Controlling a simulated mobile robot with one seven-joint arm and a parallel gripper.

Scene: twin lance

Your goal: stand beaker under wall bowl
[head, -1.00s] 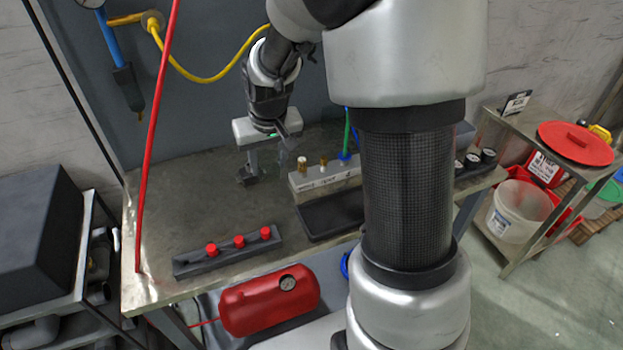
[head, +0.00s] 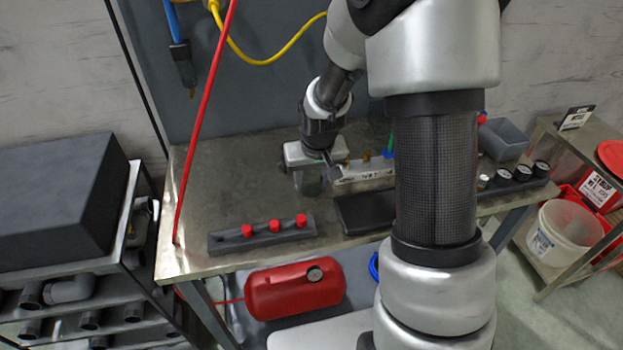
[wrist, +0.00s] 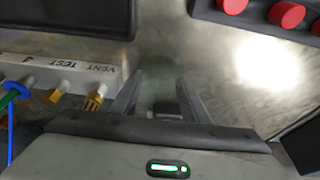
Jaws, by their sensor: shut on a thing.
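My gripper (head: 312,184) hangs over the workbench (head: 235,180), just left of the grey valve block (head: 362,180). A faint, greenish see-through shape at its fingers looks like the beaker (head: 312,187); its outline is hard to make out. In the wrist view the two fingers of my gripper (wrist: 162,85) stand apart, with the bench top showing between them. I cannot tell whether the beaker touches the bench. I cannot make out the wall bowl in either view.
A rail with red knobs (head: 262,239) lies at the bench's front, and a dark tray (head: 365,212) lies before the valve block. A red hose (head: 205,125) hangs on the left. Gauges (head: 522,172) and a grey bin (head: 504,138) are at the right. The left bench top is bare.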

